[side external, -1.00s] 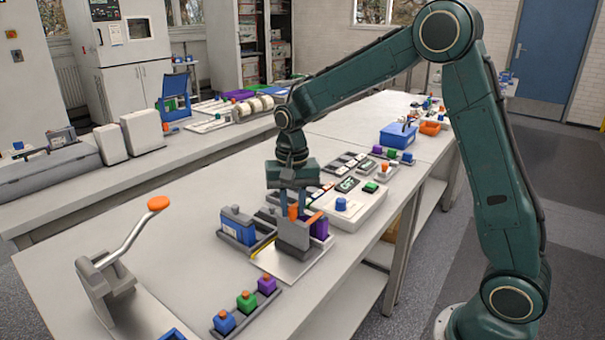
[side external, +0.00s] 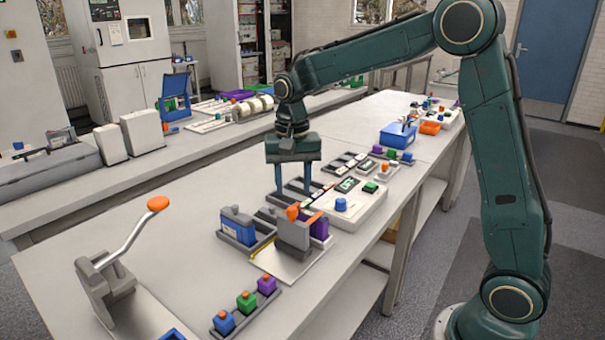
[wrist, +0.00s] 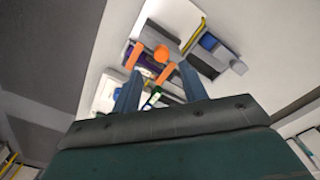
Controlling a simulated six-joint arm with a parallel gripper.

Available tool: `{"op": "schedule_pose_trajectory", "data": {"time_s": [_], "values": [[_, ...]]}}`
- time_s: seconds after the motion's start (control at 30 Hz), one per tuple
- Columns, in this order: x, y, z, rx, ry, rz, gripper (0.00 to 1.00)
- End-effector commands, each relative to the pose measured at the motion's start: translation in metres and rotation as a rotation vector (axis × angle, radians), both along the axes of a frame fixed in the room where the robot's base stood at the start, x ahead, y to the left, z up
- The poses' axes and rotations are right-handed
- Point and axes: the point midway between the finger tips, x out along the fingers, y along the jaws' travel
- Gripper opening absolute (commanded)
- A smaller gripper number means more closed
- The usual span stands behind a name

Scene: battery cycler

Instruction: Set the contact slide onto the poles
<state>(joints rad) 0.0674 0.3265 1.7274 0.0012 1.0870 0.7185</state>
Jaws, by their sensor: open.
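The contact slide, a grey block (side external: 293,234) with an orange knob (side external: 293,211), sits on a metal plate (side external: 277,268) against a purple cell (side external: 320,227). The knob also shows in the wrist view (wrist: 161,53), with the purple cell (wrist: 147,65) beside it. An orange strip (side external: 314,217) lies at the cell's top. Whether the slide touches the poles cannot be told, as the contact is hidden. My gripper (side external: 293,193) is open and empty, above and behind the knob, clear of it. Its two fingers (wrist: 160,72) show spread apart in the wrist view.
A blue cell in a grey holder (side external: 238,228) stands left of the slide. A white unit with a blue knob (side external: 342,204) is at the right. A rack of small cells (side external: 246,302) and an orange-handled lever (side external: 130,240) are in front. The table's left middle is clear.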

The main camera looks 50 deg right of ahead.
Motion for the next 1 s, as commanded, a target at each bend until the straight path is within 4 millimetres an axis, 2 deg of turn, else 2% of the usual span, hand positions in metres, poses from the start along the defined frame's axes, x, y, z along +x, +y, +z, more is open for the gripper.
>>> {"op": "schedule_pose_trajectory", "data": {"time_s": [0.2,0.5,0.7,1.0], "values": [[0.001,-0.001,0.04,-0.001,-0.005,-0.001,0.43],[0.0,-0.001,0.075,-0.001,-0.001,-0.002,0.43],[0.0,-0.001,0.081,-0.001,-0.001,-0.003,0.43],[0.0,-0.001,0.081,-0.001,-0.001,-0.002,0.43]]}}
